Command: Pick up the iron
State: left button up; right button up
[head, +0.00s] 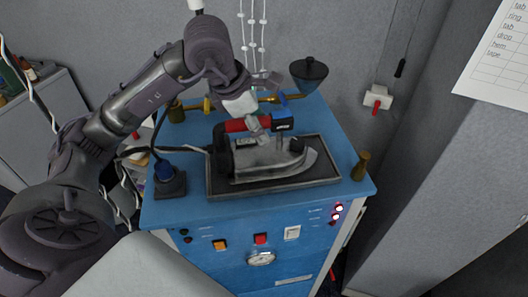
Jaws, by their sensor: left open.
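The iron (266,163) rests on a dark tray (318,172) on top of a blue cabinet. It has a grey metal body and a red handle (238,125) with a blue front end. My left arm reaches in from the left. My left gripper (257,127) is over the handle, pointing down, with its fingers at the handle's middle. The gripper is open; whether the fingers touch the handle cannot be told. Part of the handle is hidden behind the gripper. My right gripper is not in view.
The blue cabinet (222,271) has switches, lights and a gauge on its front. A black cable (180,148) runs to the iron. White cords (253,22) hang behind.

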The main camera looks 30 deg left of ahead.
pick_arm(q)
jog(key=shift+f, duration=0.1)
jog(key=shift+c, duration=0.3)
grip_shut()
jog(key=shift+w, duration=0.15)
jog(key=shift+r, duration=0.3)
